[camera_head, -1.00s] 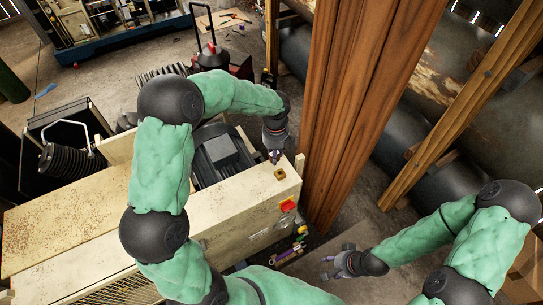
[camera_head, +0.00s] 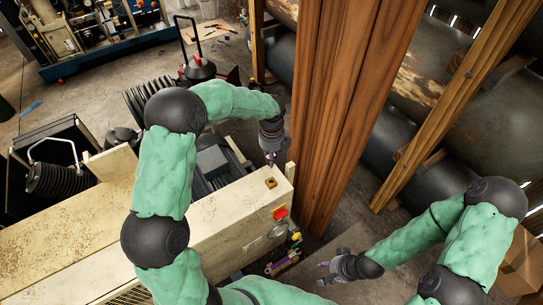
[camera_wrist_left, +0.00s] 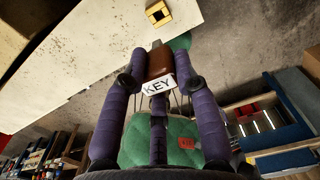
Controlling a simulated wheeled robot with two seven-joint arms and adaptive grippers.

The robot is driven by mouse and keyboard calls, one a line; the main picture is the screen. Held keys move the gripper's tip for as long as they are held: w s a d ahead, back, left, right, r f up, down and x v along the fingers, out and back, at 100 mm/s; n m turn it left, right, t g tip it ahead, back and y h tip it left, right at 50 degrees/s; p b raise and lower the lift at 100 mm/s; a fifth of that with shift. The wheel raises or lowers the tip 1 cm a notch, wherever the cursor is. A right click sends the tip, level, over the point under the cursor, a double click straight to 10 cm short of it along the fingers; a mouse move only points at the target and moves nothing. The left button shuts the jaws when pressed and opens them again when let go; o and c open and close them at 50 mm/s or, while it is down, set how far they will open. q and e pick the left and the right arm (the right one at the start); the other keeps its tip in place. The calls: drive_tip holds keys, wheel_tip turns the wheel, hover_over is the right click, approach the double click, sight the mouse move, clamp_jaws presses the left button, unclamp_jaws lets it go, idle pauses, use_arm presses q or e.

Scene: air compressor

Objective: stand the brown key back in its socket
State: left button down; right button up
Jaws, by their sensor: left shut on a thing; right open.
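The brown key (camera_wrist_left: 159,60), with a white tag reading KEY (camera_wrist_left: 157,85), is between the purple fingers of my left gripper (camera_wrist_left: 156,70) in the left wrist view. The gripper is shut on it. The socket is a small yellow square with a dark hole (camera_wrist_left: 158,13), on the cream cabinet top just beyond the key's tip. In the head view, my left gripper (camera_head: 271,160) is just behind the socket block (camera_head: 271,183); the key is hard to make out there. The key is apart from the socket. My right gripper (camera_head: 325,272) is open and empty, low at the right.
The cream compressor cabinet (camera_head: 215,215) has a red and yellow switch (camera_head: 280,213) on its end. A wooden post (camera_head: 340,110) stands close to the right of the left gripper. A dark motor (camera_head: 212,160) sits behind the cabinet top. Large tanks lie at the right.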

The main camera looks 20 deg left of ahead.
use_arm(q)
drive_tip(key=shift+n, duration=0.3)
drive_tip(key=shift+f, duration=0.2)
wheel_tip(320, 180, down, 9)
drive_tip(key=b, duration=0.5)
idle(1.9)
idle(1.2)
drive_tip(key=shift+f+b, duration=0.65)
drive_tip(key=shift+f, duration=0.95)
idle(1.2)
drive_tip(key=c, duration=0.9)
unclamp_jaws()
drive_tip(key=shift+r, duration=0.15)
